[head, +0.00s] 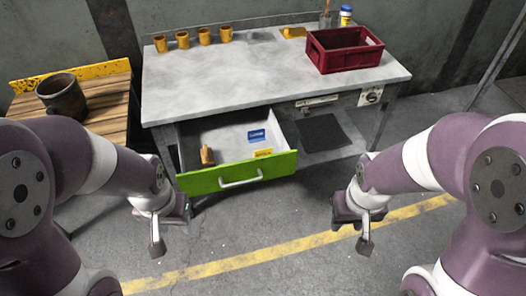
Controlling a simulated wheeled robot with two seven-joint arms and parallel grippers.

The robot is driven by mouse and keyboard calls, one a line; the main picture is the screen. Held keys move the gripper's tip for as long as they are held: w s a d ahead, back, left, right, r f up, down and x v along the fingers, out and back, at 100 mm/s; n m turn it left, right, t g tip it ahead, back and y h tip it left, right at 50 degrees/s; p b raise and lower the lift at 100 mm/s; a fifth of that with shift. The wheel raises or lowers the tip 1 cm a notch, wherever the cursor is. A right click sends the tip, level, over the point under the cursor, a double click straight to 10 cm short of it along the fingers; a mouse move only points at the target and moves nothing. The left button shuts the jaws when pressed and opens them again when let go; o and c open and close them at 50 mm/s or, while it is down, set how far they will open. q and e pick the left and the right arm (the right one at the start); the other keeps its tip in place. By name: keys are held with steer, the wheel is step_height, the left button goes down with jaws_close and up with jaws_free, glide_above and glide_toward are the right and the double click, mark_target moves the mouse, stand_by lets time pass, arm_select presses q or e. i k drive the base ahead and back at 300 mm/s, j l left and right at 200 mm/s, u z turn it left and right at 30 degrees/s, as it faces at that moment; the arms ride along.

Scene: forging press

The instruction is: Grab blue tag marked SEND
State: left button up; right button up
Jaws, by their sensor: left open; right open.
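A small blue tag (256,136) lies in the open drawer, towards its back right; its lettering is too small to read. A yellow tag (263,153) lies nearer the drawer's green front (238,174), and a small tan object (207,155) is at the drawer's left. My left gripper (160,236) is open and empty, in front of the drawer to its lower left. My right gripper (356,231) is open and empty, to the drawer's lower right, apart from everything.
A grey workbench (270,80) holds several yellow cups (204,36) and a red crate (343,50). A wooden table (103,100) with a dark pot (62,96) stands at left. The floor before the drawer is clear.

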mark_target(255, 136)
steer(key=i+l+u, duration=0.25)
steer(key=l, duration=0.35)
steer(key=i+l+u, duration=0.3)
steer(key=l, duration=0.35)
steer(key=i+l+u, duration=0.1)
steer(key=i+l, duration=0.15)
steer(key=i+l+u, duration=0.15)
steer(key=l, duration=0.2)
steer(key=i+l+u, duration=0.1)
steer(key=i+l, duration=0.15)
steer(key=i+l+u, duration=0.1)
steer(key=l, duration=0.35)
steer(key=i+l+u, duration=0.15)
steer(key=i+l, duration=0.1)
steer(key=l, duration=0.1)
